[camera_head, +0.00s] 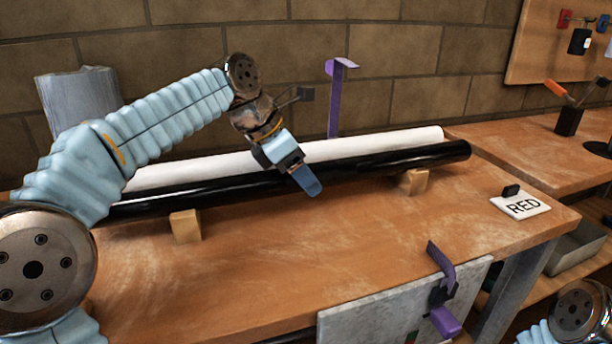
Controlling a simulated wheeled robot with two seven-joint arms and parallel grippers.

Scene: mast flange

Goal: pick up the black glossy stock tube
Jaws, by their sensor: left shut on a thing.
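The black glossy stock tube (390,160) lies lengthwise across the workbench, resting on two wooden blocks (186,226) (413,182). A white tube (350,147) lies just behind it. My left gripper (301,172) comes down over the middle of the black tube, with one blue fingertip showing in front of it. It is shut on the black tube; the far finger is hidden. The tube still appears to lie at the height of the blocks. Of my right arm, only a joint shows at the bottom right corner; its gripper is out of view.
A purple clamp (336,95) stands behind the tubes. Another purple clamp (441,300) is at the front edge by a grey plate (390,305). The front bench surface is clear.

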